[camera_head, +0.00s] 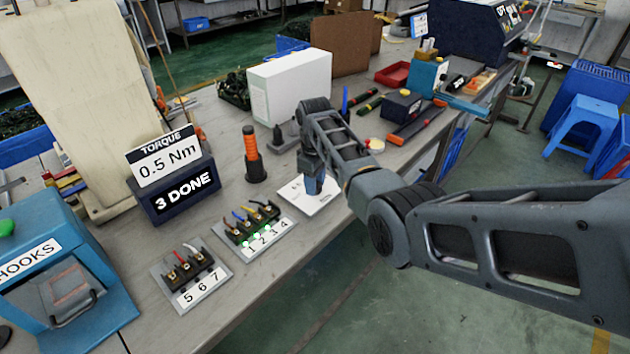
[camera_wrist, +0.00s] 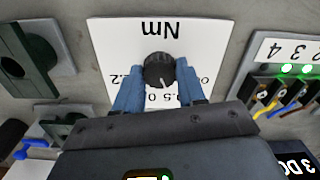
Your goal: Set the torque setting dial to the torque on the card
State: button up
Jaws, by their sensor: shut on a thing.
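The card (camera_head: 167,160) reads "TORQUE 0.5 Nm". The torque dial is a black ribbed knob (camera_wrist: 159,68) on a white plate (camera_wrist: 110,38) marked "Nm", seen upside down in the wrist view. My gripper (camera_wrist: 157,76) has its two blue fingers on either side of the knob, shut on it. The knob's white mark points down in that view, towards printed figures that look like "0.5" and "0". My gripper and wrist partly hide the scale. In the head view, my gripper (camera_head: 314,184) stands over the plate (camera_head: 320,204) and hides the knob.
A dark display (camera_head: 184,196) reads "3 DONE". Terminal blocks stand on plates numbered 1–4 (camera_head: 262,242) and 5–7 (camera_head: 204,290), with green lights on the first. An orange-handled screwdriver (camera_head: 251,150) stands in a holder left of my gripper. A white box (camera_head: 290,88) stands behind.

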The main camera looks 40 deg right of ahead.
dwell(0.3)
jog(key=o, duration=1.1)
jog(key=shift+c, duration=0.2)
jog(key=shift+r, duration=3.95)
